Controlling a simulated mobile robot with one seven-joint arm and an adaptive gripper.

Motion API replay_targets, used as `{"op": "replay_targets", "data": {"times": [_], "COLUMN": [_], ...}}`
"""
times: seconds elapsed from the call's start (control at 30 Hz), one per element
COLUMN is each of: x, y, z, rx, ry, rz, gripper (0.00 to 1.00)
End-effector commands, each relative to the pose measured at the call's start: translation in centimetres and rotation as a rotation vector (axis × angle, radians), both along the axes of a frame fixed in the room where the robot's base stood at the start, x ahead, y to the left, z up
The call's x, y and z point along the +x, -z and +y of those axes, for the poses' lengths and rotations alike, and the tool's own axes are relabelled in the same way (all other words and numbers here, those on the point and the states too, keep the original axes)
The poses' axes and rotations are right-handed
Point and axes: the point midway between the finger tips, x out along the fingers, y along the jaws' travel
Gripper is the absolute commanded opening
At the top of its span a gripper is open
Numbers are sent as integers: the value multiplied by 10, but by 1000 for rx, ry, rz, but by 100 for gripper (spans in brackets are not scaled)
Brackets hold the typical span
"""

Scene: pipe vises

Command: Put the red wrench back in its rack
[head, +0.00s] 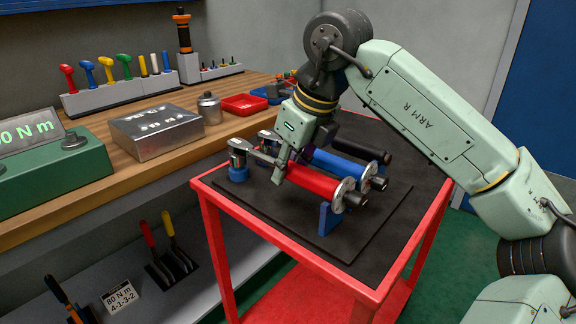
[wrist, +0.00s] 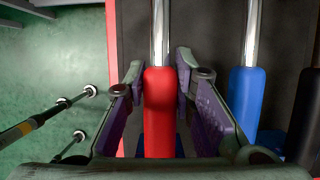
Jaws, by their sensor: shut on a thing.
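The red wrench (head: 312,182) has a red handle and a bright metal shaft. It lies lengthwise over a black board (head: 375,222) on the red cart, with its head at the left. A blue block (head: 238,172) is under its head and a blue support (head: 327,217) is under the handle end. I cannot tell if it rests on them or hovers. My gripper (head: 279,172) points down and is shut on the red handle. In the wrist view my gripper (wrist: 161,88) has a purple-padded finger on each side of the handle (wrist: 160,120).
A blue wrench (head: 345,167) and a black wrench (head: 365,148) lie parallel just behind. The cart has a red rim (head: 275,237). A wooden bench (head: 150,178) at the left holds a steel box (head: 155,132), a canister (head: 209,108) and a green tester (head: 60,168).

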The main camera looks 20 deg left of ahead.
Motion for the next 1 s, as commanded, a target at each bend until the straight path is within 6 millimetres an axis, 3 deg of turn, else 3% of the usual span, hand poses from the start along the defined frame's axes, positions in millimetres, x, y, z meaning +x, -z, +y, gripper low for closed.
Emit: {"op": "replay_targets", "data": {"times": [1.0], "x": [0], "y": [12], "z": [0], "rx": [1], "ry": [0], "rz": [-1], "gripper": [0]}}
